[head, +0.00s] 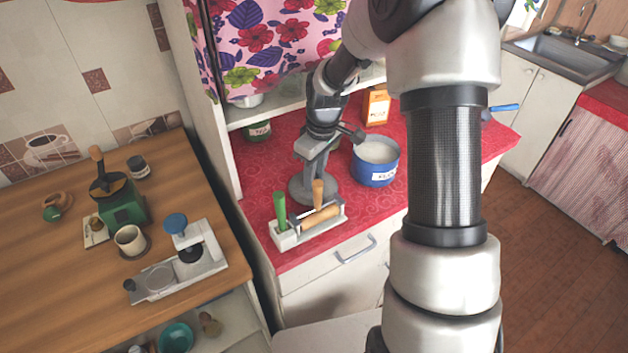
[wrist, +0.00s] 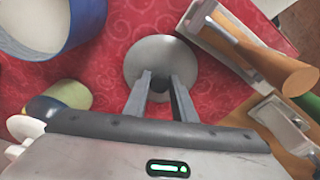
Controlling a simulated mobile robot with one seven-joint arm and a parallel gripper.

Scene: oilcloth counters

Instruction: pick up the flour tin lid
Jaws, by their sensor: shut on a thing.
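The flour tin lid (head: 298,190) is a flat grey round disc over the red counter, left of the flour tin. In the wrist view the lid (wrist: 150,55) lies just beyond my fingertips, with its dark knob between them. My gripper (head: 310,172) points down and is shut on the lid's knob; it also shows in the wrist view (wrist: 161,88). I cannot tell whether the lid touches the counter. The blue flour tin (head: 375,178) stands open, with white contents; part of it shows in the wrist view (wrist: 88,22).
A pale utensil tray (head: 285,240) with green and wooden handles stands close in front of the lid.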

